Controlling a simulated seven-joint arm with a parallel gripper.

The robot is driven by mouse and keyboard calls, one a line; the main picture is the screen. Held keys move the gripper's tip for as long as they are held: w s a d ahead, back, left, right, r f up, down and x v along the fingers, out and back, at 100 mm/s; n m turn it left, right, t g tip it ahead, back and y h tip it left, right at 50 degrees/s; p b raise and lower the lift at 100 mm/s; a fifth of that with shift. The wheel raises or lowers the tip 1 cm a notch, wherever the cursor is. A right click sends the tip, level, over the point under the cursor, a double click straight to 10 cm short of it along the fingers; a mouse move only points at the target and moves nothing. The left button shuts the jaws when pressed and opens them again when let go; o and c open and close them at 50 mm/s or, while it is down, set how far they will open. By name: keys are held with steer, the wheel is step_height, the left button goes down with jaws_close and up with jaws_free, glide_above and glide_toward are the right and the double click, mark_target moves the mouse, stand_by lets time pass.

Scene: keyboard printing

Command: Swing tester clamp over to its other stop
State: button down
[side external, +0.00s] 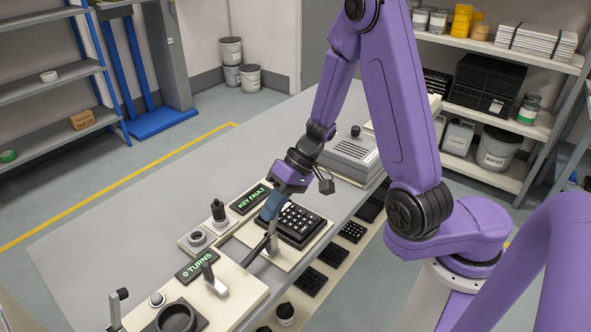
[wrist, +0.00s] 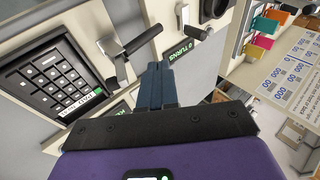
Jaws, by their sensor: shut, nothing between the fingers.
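The tester clamp (side external: 258,249) has a long dark handle on a light metal bracket at the near-left edge of the tester. In the wrist view the clamp handle (wrist: 143,38) points right, away from the keypad, just beyond my fingertips.
A green-lit display (side external: 248,199) reads KEY FAULT; another (side external: 197,265) reads 0 TURNS. Beside the latter stands a second lever (side external: 213,276). A black-knobbed plunger (side external: 218,212) stands left of the keypad. A grey vented box (side external: 355,150) is behind. The bench (side external: 130,205) is clear at left.

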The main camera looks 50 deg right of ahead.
steer(key=v, duration=0.9)
steer(key=shift+d+r, duration=0.15)
steer(key=shift+r, duration=0.2)
